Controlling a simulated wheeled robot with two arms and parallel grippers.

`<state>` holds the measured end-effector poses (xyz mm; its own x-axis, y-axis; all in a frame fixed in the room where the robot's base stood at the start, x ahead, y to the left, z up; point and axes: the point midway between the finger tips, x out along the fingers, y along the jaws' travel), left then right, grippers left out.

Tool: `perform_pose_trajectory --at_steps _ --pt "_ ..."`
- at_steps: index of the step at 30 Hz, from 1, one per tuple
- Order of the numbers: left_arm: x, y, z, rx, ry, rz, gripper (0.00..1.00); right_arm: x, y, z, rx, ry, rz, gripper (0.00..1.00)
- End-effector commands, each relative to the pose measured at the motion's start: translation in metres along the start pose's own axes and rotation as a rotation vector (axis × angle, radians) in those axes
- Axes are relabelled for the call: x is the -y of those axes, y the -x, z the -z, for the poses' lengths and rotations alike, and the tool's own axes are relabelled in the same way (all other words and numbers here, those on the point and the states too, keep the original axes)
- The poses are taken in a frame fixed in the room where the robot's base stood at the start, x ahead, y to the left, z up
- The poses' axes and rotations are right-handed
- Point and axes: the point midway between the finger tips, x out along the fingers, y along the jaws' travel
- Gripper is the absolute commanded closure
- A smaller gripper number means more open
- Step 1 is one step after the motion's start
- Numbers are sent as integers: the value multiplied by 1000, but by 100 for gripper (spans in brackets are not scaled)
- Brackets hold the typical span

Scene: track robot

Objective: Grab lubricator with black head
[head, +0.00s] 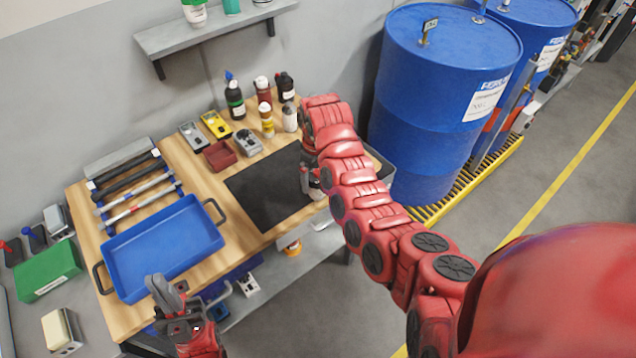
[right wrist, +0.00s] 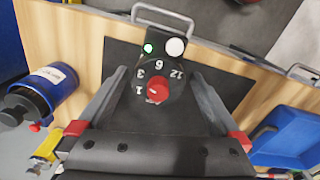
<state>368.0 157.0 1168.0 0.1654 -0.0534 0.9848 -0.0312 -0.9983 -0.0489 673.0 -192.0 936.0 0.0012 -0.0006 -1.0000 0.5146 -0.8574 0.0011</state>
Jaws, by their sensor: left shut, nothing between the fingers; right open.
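The lubricator's black head (right wrist: 150,72) shows in the right wrist view, with a numbered dial, a red knob and a green light. My right gripper (right wrist: 160,85) is open, with one finger on each side of this head. I cannot tell whether they touch it. In the head view my right gripper (head: 312,182) is over the right side of the table, by the dark mat (head: 262,190); my arm hides much there. My left gripper (head: 190,297) is shut and empty at the table's front edge, near the blue tray (head: 165,245).
Several bottles (head: 236,101) and small devices (head: 215,123) stand at the table's back. A blue labelled cylinder (right wrist: 58,82) with a black part is left in the wrist view. Blue drums (head: 435,95) stand right of the table. A wall shelf (head: 205,32) hangs above.

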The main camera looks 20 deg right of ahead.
Motion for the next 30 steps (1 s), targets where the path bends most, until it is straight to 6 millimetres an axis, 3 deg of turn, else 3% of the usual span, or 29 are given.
perform_pose_trajectory --at_steps 9,15,25,30 --pt "2 -29 5 0 0 0 100 -2 -30 -8 8 1 6 0" --pt "1 -29 5 0 0 0 100 -2 -49 -6 4 1 2 0" --pt "2 -29 5 0 0 0 100 -2 -54 -6 0 0 2 0" --pt "1 -29 5 0 0 0 100 -2 -54 -6 1 0 2 29"
